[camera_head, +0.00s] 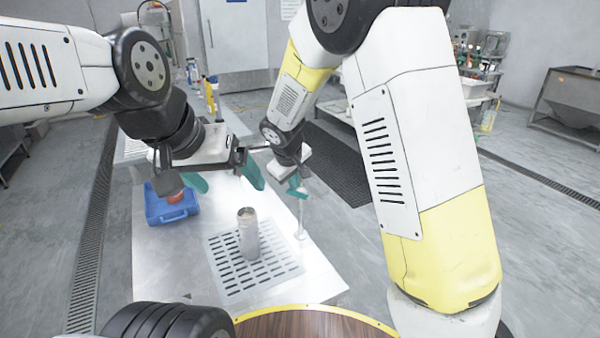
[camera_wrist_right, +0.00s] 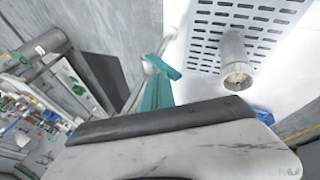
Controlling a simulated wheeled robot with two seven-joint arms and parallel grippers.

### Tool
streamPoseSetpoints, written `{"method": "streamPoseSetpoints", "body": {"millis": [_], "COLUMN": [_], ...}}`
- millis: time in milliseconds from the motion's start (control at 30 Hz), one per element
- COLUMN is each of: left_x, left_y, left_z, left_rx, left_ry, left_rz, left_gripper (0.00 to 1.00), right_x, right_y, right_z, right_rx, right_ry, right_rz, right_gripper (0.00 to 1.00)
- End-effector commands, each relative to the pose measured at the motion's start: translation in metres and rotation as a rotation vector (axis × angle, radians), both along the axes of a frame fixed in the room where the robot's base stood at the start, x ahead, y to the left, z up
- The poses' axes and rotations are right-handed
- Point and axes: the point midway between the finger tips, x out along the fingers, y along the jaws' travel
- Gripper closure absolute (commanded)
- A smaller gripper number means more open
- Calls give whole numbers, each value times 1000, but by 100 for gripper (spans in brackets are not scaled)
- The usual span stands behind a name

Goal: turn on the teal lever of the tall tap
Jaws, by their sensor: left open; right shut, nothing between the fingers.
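The tall tap (camera_head: 301,218) is a thin pale post at the right edge of the metal counter. Its top is beside my right gripper (camera_head: 296,182). My right gripper is shut and empty, its teal fingers at the tap's top. In the right wrist view the shut fingers (camera_wrist_right: 155,92) point toward a short teal bar (camera_wrist_right: 164,67), likely the tap's lever, across their tips. Both are the same teal, so I cannot tell whether they touch. My left gripper (camera_head: 226,180) is open and empty above the counter, left of the tap.
A metal cylinder (camera_head: 248,238) stands on the slotted drain plate (camera_head: 225,270); it also shows in the right wrist view (camera_wrist_right: 236,62). A blue tray (camera_head: 158,208) holding an orange-red item stands at the left. A round wooden top (camera_head: 315,325) is in front.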

Motion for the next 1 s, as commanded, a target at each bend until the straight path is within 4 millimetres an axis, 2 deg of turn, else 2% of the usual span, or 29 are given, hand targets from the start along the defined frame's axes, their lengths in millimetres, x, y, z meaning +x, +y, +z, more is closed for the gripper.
{"method": "streamPoseSetpoints", "body": {"millis": [400,1000], "left_x": [0,0], "left_y": [0,0], "left_z": [0,0], "left_rx": [0,0], "left_ry": [0,0], "left_rz": [0,0], "left_gripper": [12,12], "right_x": [-7,-8], "right_y": [12,14], "right_z": [-12,-13], "right_rx": [1,1], "right_ry": [3,2], "right_rz": [1,2], "right_gripper": [100,100]}}
